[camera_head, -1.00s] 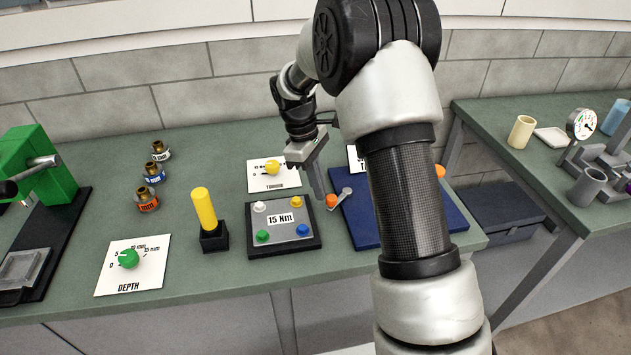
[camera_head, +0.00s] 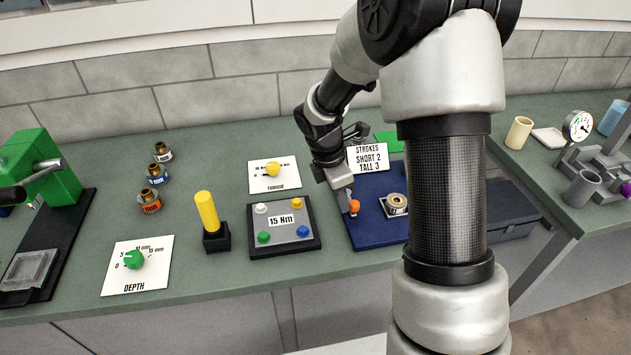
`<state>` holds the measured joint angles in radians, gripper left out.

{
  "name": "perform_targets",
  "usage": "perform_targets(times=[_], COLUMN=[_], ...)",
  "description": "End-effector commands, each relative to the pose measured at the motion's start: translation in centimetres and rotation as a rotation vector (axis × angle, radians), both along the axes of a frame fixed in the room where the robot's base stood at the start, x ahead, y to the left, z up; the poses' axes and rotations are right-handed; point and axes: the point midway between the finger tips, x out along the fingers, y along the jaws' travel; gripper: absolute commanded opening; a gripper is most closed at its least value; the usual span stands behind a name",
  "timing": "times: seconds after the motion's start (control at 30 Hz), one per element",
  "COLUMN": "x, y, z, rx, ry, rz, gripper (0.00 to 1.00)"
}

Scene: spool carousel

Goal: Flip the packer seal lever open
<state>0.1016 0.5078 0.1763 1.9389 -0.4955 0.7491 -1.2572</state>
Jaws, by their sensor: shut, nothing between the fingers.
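The blue base (camera_head: 378,238) stands on the bench right of centre, partly hidden by my arm. An orange knob (camera_head: 354,207) shows at its left side, likely the end of the seal lever; the rest of the lever is hidden behind my gripper. My gripper (camera_head: 350,203) points down at the knob, shut and empty, close to it or touching; I cannot tell which. A round can-like part (camera_head: 397,202) with a labelled band sits on the base to the right of the knob.
A "STROKES" sign (camera_head: 368,159) stands behind the base. To the left are a button panel (camera_head: 281,249), a yellow post (camera_head: 207,212) and a yellow dial card (camera_head: 261,184). A gauge device (camera_head: 580,125) stands on the right bench.

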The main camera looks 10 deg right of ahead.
Motion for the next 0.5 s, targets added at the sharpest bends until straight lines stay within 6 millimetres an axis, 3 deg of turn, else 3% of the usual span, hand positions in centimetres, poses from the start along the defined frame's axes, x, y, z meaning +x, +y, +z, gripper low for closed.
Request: perform_targets(times=[0.5], x=[-0.29], y=[-0.73], z=[-0.03], rx=[-0.002], ry=[0.002], rz=[-0.005], gripper=[0.0])
